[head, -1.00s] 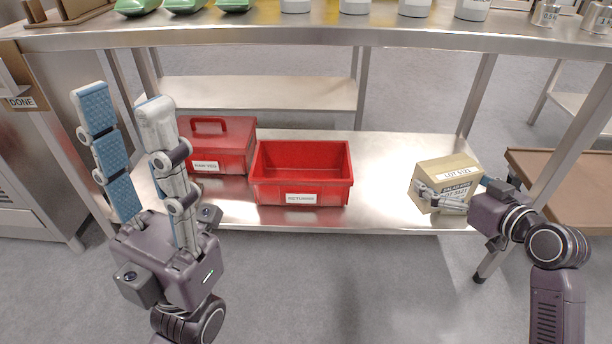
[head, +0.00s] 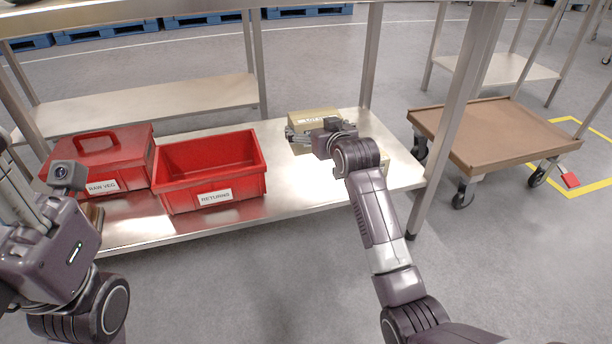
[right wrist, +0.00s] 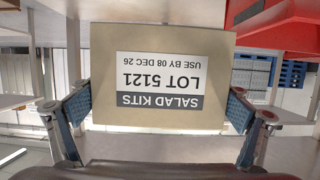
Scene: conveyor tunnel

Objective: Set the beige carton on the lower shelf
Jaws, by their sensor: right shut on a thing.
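The beige carton (head: 312,119) is at the right part of the lower shelf (head: 285,185), toward its back edge. My right gripper (head: 303,138) is shut on it and hides much of it in the head view. In the right wrist view the carton (right wrist: 107,70) sits between the two blue-padded fingers, its "SALAD KITS LOT 5121" label upside down. I cannot tell whether its underside touches the shelf. My left gripper (head: 20,195) is at the left edge, partly cut off; its fingertips do not show clearly.
A red "RETURNS" bin (head: 210,172) and a red "RAW VEG" box (head: 98,160) stand on the shelf's left part. A steel post (head: 440,150) rises at the shelf's right end. A brown-topped cart (head: 490,135) stands beyond it. Shelf between bin and carton is bare.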

